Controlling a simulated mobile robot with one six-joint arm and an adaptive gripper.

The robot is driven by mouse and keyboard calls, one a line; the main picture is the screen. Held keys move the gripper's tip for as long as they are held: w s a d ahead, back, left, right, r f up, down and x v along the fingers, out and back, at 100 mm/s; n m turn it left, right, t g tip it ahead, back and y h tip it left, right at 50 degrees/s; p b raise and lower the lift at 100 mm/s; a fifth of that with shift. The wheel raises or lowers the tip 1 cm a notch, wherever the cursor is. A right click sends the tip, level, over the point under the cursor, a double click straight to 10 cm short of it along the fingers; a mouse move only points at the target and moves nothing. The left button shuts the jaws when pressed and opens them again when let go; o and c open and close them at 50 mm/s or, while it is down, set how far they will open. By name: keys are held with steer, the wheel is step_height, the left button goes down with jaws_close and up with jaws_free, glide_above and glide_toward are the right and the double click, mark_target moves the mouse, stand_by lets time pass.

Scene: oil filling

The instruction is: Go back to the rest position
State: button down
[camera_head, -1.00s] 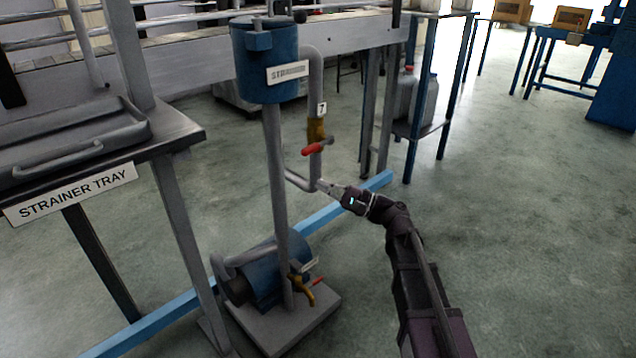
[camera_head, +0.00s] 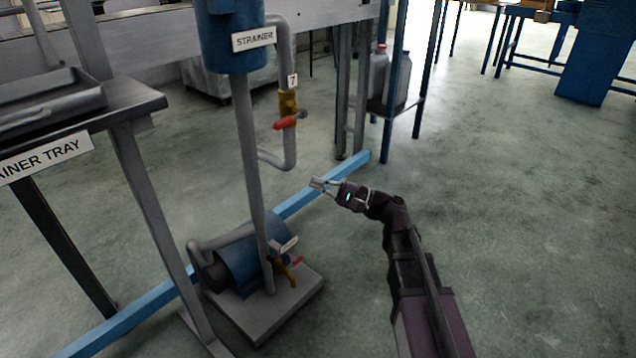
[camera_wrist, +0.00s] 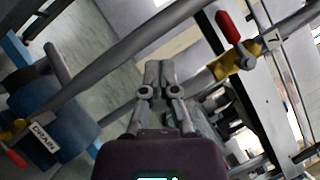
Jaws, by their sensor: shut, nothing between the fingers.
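My gripper (camera_head: 318,184) is shut and empty in the head view, in the air to the right of the strainer's pipes and apart from them. The wrist view shows its closed fingers (camera_wrist: 159,75) in the middle. My arm reaches up from the bottom right, bent at the wrist. The blue strainer (camera_head: 229,40) hangs at the top, with a brass valve (camera_head: 288,104) with a red handle on its side pipe. That valve also shows in the wrist view (camera_wrist: 238,60) at the upper right.
A blue pump (camera_head: 252,264) with a small red-handled valve stands on a grey base below. The strainer tray (camera_head: 50,100) sits on a stand at left. A blue floor beam (camera_head: 150,310) runs behind. Jugs (camera_head: 400,80) stand on a rack. The floor at right is clear.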

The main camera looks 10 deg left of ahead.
steer(key=s+d+f+n+h+p, duration=0.2)
steer(key=d+f+h+p, duration=0.1)
steer(key=d+h+p, duration=0.35)
steer(key=s+d+f+n+h+p, duration=0.2)
steer(key=d+f+h+p, duration=0.1)
steer(key=d+h+p, duration=0.35)
steer(key=s+d+r+h+p, duration=0.1)
steer(key=d+h+p, duration=0.2)
steer(key=d, duration=0.3)
steer(key=s+d+r+n+h+p, duration=0.1)
steer(key=s+d+h+p, duration=0.15)
steer(key=d, duration=0.45)
steer(key=s+d+r+h+p, duration=0.1)
steer(key=d+h+p, duration=0.2)
steer(key=d, duration=0.3)
step_height(320, 180, up, 38)
steer(key=p, duration=3.7)
steer(key=shift+w+a+f, duration=0.2)
steer(key=shift+w, duration=0.15)
steer(key=shift+s, duration=0.1)
